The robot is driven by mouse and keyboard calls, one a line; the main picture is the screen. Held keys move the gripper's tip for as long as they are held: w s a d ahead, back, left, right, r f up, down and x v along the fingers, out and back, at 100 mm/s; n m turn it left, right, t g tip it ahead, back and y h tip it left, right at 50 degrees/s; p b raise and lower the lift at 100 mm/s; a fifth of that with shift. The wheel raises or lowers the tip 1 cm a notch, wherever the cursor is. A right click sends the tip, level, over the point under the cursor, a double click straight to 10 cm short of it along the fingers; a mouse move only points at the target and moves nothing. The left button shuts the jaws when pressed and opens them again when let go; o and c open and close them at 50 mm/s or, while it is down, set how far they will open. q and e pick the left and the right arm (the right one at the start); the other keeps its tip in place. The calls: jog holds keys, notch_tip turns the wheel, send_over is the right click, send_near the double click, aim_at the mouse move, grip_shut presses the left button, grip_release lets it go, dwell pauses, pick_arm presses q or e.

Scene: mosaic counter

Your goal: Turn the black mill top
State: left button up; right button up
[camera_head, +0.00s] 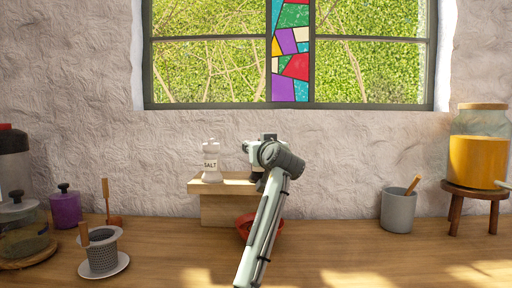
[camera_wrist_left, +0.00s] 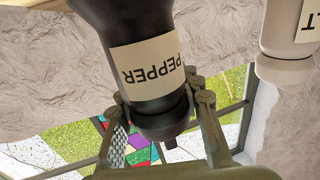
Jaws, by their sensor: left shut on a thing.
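The black pepper mill (camera_wrist_left: 135,45) appears upside down in the left wrist view, with a cream PEPPER label. Its dark top (camera_wrist_left: 160,115) sits between the fingers of my left gripper (camera_wrist_left: 158,103), which is shut on it. In the head view my left gripper (camera_head: 256,148) is at the right end of a small wooden riser (camera_head: 222,212). My arm and wrist hide most of the black mill there. The white salt mill (camera_head: 211,162) stands upright on the riser, to the left of the gripper. My right gripper is in neither view.
A red bowl (camera_head: 245,228) sits in front of the riser, partly behind my arm. A grey cup (camera_head: 398,211) and a jar on a stool (camera_head: 477,190) stand at the right. A strainer (camera_head: 102,255) and a purple pot (camera_head: 66,208) stand at the left.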

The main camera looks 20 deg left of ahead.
pick_arm(q)
jog(key=shift+c, duration=1.3)
jog(key=m+t+h, duration=0.1)
jog(key=m+h, duration=0.1)
jog(key=h, duration=0.1)
jog(key=d+m+h, duration=0.1)
jog(key=m+h, duration=0.1)
jog(key=h, duration=0.1)
jog(key=m+t+h, duration=0.1)
jog(key=m+h, duration=0.1)
jog(key=shift+w+d+t+h, duration=0.25)
jog(key=shift+d+t+h, duration=0.05)
jog(key=shift+h, duration=0.1)
grip_shut()
jog(key=m+h, duration=0.1)
jog(key=h, duration=0.1)
jog(key=d+m+h, duration=0.1)
jog(key=m+h, duration=0.1)
jog(key=h, duration=0.1)
jog(key=shift+s+d+m+g+h, duration=0.1)
jog(key=shift+d+m+g+h, duration=0.2)
jog(key=shift+m+g+h, duration=0.55)
jog(key=shift+s+d+m+g+h, duration=0.1)
jog(key=shift+d+m+g+h, duration=0.2)
jog(key=shift+m+h, duration=0.65)
jog(key=shift+d+h, duration=0.1)
jog(key=shift+h, duration=0.3)
